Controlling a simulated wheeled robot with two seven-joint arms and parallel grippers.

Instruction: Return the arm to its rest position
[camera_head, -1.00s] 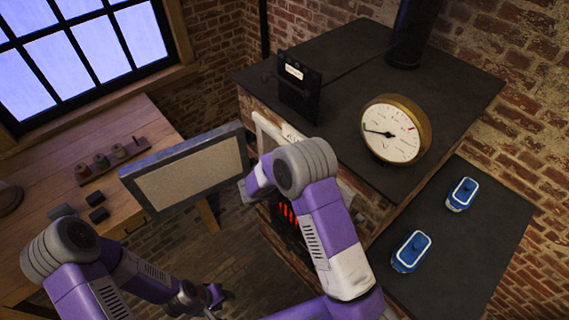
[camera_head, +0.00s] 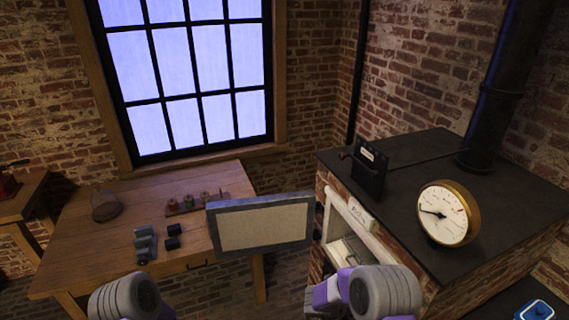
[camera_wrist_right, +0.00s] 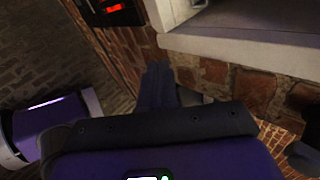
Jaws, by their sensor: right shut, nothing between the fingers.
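My right gripper (camera_wrist_right: 158,88) shows in the right wrist view with its dark fingers together and nothing between them. It is beside the brick side of the stove, below a pale ledge (camera_wrist_right: 245,48). In the head view only the grey and purple upper joints of my right arm (camera_head: 385,290) show, in front of the stove's pale-framed opening. The right gripper is hidden there. A grey joint of my left arm (camera_head: 125,297) shows at the lower left edge. My left gripper is out of view.
The brick stove (camera_head: 400,230) carries a round brass gauge (camera_head: 445,214) and a black box (camera_head: 369,172). A framed panel (camera_head: 262,225) stands out left of the stove. The wooden bench (camera_head: 90,240) holds small dark blocks (camera_head: 145,243).

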